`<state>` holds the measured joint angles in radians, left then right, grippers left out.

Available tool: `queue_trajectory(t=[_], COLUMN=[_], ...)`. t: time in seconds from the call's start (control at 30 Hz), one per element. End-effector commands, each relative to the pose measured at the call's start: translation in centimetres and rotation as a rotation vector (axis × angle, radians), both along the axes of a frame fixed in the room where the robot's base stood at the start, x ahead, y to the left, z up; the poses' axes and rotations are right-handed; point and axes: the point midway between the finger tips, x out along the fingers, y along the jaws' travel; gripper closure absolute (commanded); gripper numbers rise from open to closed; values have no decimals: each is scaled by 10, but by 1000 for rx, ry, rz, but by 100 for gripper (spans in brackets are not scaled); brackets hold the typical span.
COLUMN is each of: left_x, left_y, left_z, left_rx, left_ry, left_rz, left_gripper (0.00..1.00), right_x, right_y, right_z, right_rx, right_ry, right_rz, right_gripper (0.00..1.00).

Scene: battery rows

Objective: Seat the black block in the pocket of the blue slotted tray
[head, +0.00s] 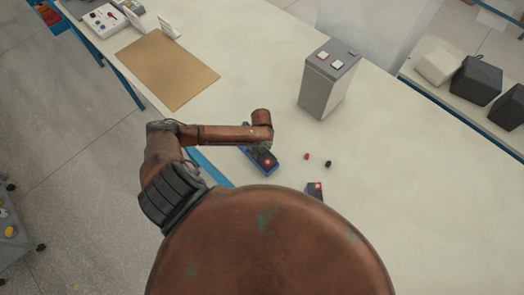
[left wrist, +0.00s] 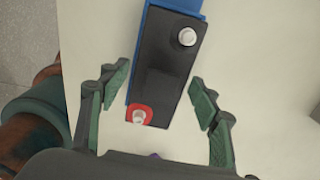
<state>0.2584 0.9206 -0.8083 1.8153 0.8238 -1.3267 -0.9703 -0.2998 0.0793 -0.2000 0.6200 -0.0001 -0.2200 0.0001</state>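A black block (left wrist: 162,70) with two pale terminals, one ringed in red, lies between the fingers of my left gripper (left wrist: 160,80) in the left wrist view. The fingers are open and apart from its sides. The blue slotted tray (left wrist: 173,5) shows beyond the block's far end and along its left side; I cannot tell whether the block sits fully in the pocket. In the head view the block (head: 267,160) and tray (head: 266,172) are below my left arm's end, which hides part of them. My right gripper is not in view.
Another dark block (head: 314,188) with a red top mark is partly hidden by my body. A red cap (head: 307,156) and a black cap (head: 327,163) lie right of the tray. A grey box (head: 328,80) stands behind; a brown mat (head: 167,68) lies left. The table's right is clear.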

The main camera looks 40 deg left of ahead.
Motion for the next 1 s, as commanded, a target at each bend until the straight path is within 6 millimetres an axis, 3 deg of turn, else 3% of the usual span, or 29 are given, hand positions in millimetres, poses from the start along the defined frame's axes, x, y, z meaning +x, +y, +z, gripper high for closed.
queue_trajectory(t=[0.33,0.47,1.0], left_x=[0,1,0], left_y=[0,0,0], left_z=[0,9,108], left_rx=[0,0,0], left_ry=[0,-2,-1], left_rz=[0,0,0], left_gripper=[36,36,36], right_x=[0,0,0], right_y=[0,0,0], right_z=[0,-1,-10], right_rx=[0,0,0], right_ry=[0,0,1], right_rz=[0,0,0], right_gripper=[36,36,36])
